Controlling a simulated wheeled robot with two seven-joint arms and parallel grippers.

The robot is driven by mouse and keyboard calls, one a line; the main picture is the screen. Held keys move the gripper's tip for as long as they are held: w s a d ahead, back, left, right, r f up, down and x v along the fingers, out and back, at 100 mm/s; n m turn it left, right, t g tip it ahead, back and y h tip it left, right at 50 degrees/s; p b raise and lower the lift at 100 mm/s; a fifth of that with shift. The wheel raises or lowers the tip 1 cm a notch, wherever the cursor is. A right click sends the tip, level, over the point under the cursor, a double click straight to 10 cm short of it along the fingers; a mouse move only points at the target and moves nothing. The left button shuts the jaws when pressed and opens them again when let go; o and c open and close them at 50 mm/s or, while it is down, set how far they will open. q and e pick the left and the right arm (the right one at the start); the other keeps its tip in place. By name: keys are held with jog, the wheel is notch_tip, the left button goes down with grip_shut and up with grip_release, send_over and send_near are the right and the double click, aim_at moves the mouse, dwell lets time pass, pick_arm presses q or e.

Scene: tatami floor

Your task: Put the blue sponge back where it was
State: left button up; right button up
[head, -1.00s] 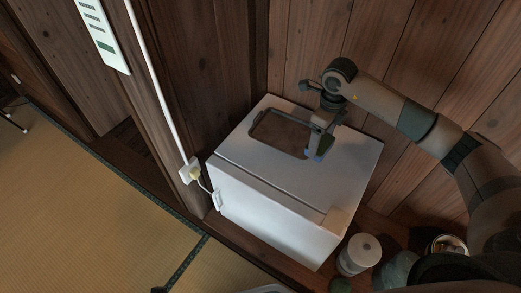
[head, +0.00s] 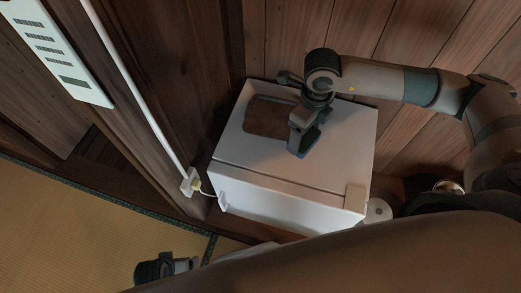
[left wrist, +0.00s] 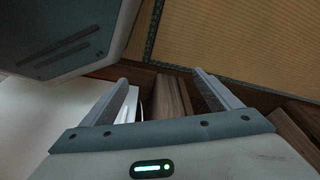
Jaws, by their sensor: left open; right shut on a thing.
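My right gripper (head: 300,147) comes in from the right and points down over the top of a white box-like fridge (head: 335,135). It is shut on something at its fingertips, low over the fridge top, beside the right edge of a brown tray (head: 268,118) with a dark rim. The blue sponge is hard to make out now, as the gripper hides nearly all of it; a bluish patch showed at the fingertips earlier. Whether it touches the fridge top I cannot tell. My left gripper (left wrist: 163,80) is open and empty in the left wrist view.
Wooden walls stand close behind and left of the fridge. A plug with a white cable (head: 190,182) is at its left. A white roll (head: 378,211) stands at its front right corner. Tatami floor (head: 80,225) lies open at left. My own arm covers the bottom right.

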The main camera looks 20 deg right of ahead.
jog(key=shift+w+a+f, duration=0.1)
jog(key=shift+a+f, duration=0.1)
jog(key=shift+a, duration=0.1)
jog(key=w+a+f, duration=0.1)
jog(key=a+f, duration=0.1)
jog(key=a, duration=0.1)
jog(key=w+a+f, duration=0.2)
jog(key=a, duration=0.1)
jog(key=w+a+f+p, duration=0.1)
jog(key=a+f, duration=0.1)
jog(key=a, duration=0.1)
jog(key=shift+w+a+f, duration=0.1)
jog(key=shift+w+a, duration=0.05)
jog(key=shift+w, duration=0.25)
jog(key=shift+w+a+f, duration=0.15)
jog(key=shift+a+f, duration=0.05)
jog(key=shift+a, duration=0.05)
pick_arm(q)
notch_tip(320, 180, down, 3)
jog(key=shift+a, duration=0.1)
